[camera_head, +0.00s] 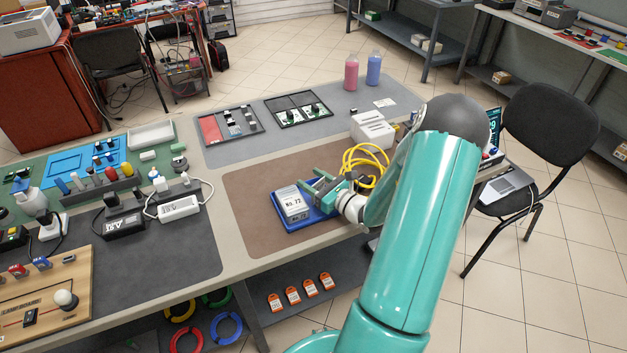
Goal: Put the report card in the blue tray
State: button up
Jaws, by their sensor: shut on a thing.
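The report card (293,203), white with a dark edge and the print "No. 22", is over the blue tray (320,219) on the brown mat. The tray's blue rim shows along the card's near and right sides. My gripper (313,189), with green fingers, reaches in from the right and is shut on the card near its right edge. I cannot tell whether the card touches the tray floor or is held slightly above it. The fingertips' contact is small in this view.
Yellow coiled cable (364,163) lies just behind my gripper, with white boxes (372,130) beyond. The brown mat (250,185) is bare left of the tray.

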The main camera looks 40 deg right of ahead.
jog(key=shift+f, duration=0.1)
jog(key=o, duration=0.9)
